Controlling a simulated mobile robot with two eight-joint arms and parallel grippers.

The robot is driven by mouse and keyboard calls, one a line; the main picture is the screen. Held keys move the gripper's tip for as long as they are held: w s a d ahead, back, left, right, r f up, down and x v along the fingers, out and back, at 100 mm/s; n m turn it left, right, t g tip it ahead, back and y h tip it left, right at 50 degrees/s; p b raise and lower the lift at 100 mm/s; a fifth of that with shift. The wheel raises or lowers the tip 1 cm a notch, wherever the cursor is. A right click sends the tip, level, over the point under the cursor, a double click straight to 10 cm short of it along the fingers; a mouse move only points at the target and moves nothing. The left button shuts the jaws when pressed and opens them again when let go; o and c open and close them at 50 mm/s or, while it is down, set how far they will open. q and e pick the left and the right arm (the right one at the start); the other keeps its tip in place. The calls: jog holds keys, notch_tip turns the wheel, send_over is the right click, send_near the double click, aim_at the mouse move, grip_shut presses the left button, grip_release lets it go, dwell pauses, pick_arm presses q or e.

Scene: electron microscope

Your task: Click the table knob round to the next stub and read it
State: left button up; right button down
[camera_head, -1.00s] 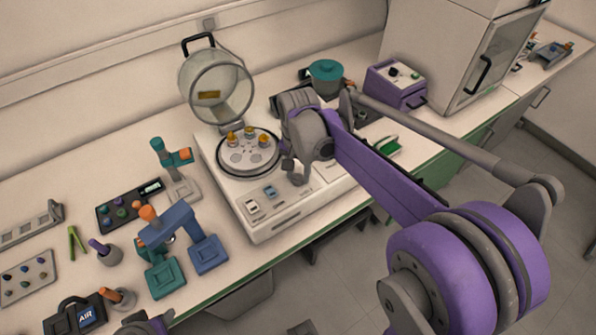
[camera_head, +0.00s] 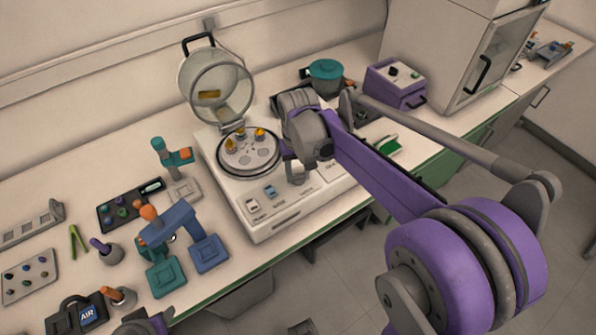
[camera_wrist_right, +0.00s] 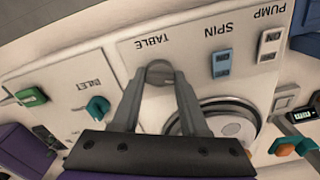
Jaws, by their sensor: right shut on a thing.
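The coater (camera_head: 225,182) is a white machine with its clear round lid (camera_head: 216,88) tilted open. Its round grey table (camera_head: 250,155) carries several stubs (camera_head: 241,133) with yellow-orange tops at its far side, and pale round spots nearer me. In the right wrist view the TABLE knob (camera_wrist_right: 159,72) is a grey round knob beside its label. My right gripper (camera_wrist_right: 160,78) has its fingers on both sides of this knob, shut on it. In the head view the right gripper (camera_head: 297,174) is over the front panel and hides the knob. Only a small part of my left arm shows at the bottom edge.
The panel also has a blue SPIN switch (camera_wrist_right: 222,62), a PUMP switch (camera_wrist_right: 268,44) and a teal INLET knob (camera_wrist_right: 97,106). A blue and teal stand (camera_head: 185,238) and small tools fill the bench to the left. A purple box (camera_head: 395,85) stands behind my right arm.

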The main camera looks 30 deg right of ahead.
aim_at(298, 175)
dwell(0.3)
jog(key=shift+c, duration=2.1)
grip_release()
notch_tip(298, 175, up, 11)
jog(key=shift+p, duration=0.45)
jog(key=s+a+f+n+t+p, duration=0.1)
jog(key=s+a+f+t, duration=0.1)
jog(key=s, duration=0.6)
jog(key=s+a+f+n+t+p, duration=0.2)
jog(key=s+a+f+t, duration=0.1)
jog(key=s+f, duration=0.3)
jog(key=shift+s+a, duration=0.85)
jog(key=shift+a, duration=0.05)
jog(key=shift+f, duration=0.1)
